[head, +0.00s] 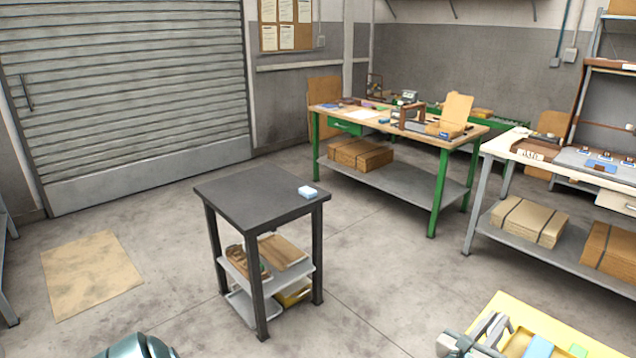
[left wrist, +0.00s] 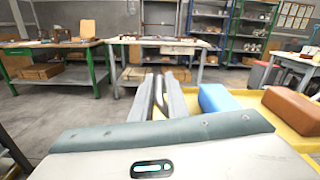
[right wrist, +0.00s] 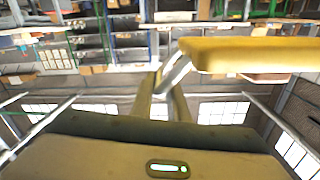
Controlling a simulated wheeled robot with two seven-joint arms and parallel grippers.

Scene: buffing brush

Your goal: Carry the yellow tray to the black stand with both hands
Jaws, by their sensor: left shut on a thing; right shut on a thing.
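The yellow tray (head: 512,303) shows at the bottom right of the head view, cut off by the frame edge. It holds a blue block (left wrist: 215,101) and a reddish-brown block (left wrist: 291,106). My left gripper (head: 487,332) is shut on the tray's left side; its fingers also show in the left wrist view (left wrist: 158,97). In the right wrist view, my right gripper (right wrist: 162,92) is shut on the tray, by a part below its yellow body (right wrist: 245,54). The black stand (head: 255,195) is upright near the middle, apart from the tray.
Lower shelves hold boxes. A green-legged workbench (head: 439,190) stands behind. Open floor surrounds the stand, with a flat cardboard sheet (head: 90,272) at left.

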